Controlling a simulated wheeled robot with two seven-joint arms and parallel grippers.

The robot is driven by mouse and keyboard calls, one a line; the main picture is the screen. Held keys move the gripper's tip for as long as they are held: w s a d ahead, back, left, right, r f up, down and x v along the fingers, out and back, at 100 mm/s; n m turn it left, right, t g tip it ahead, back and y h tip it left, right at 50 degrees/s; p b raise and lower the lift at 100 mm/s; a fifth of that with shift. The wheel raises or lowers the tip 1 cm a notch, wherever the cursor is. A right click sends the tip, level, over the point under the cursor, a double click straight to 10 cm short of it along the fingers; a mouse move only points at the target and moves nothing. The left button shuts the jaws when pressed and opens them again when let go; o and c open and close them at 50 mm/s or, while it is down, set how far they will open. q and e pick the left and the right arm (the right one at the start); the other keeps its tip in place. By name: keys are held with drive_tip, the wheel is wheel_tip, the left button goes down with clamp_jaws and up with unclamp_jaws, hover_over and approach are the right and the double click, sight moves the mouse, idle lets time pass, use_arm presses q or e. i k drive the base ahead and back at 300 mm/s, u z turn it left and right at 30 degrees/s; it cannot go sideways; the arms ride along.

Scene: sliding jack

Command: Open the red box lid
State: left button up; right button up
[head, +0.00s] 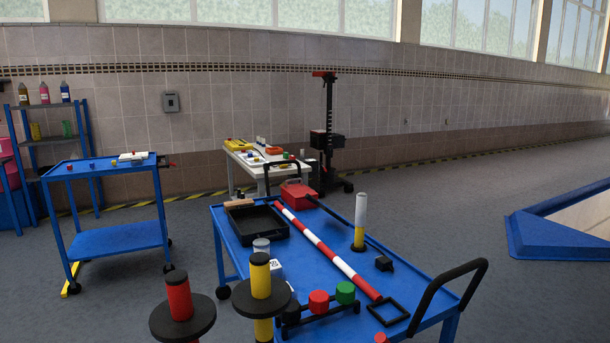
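The red box (298,194) sits at the far end of the blue cart (335,250), near that end's black push handle. It is small in the view. A darker shape shows on its top, and its lid looks down, though the seam is too small to make out. Neither my left nor my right gripper shows in the head view, so I see nothing touching the box.
A black tray (258,222) and a red-white striped bar (325,248) lie near the box. A white-yellow cylinder (360,222) stands to the right. Red (180,300) and yellow (261,276) cylinders with black discs stand in front. Another blue cart (115,238) is left.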

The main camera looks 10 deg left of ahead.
sight(297, 192)
drive_tip(key=z, duration=1)
drive_tip(key=k, duration=1.25)
drive_tip(key=z, duration=0.9)
drive_tip(key=i, duration=1.7)
drive_tip(key=u, duration=0.4)
drive_tip(key=i, duration=2.8)
drive_tip(key=u, duration=0.55)
drive_tip(key=i, duration=2.95)
drive_tip(key=u, duration=1.45)
drive_tip(key=i, duration=1.55)
drive_tip(key=u, duration=2.35)
drive_tip(key=i, duration=1.85)
drive_tip(key=u, duration=0.6)
drive_tip(key=i, duration=0.65)
drive_tip(key=z, duration=0.05)
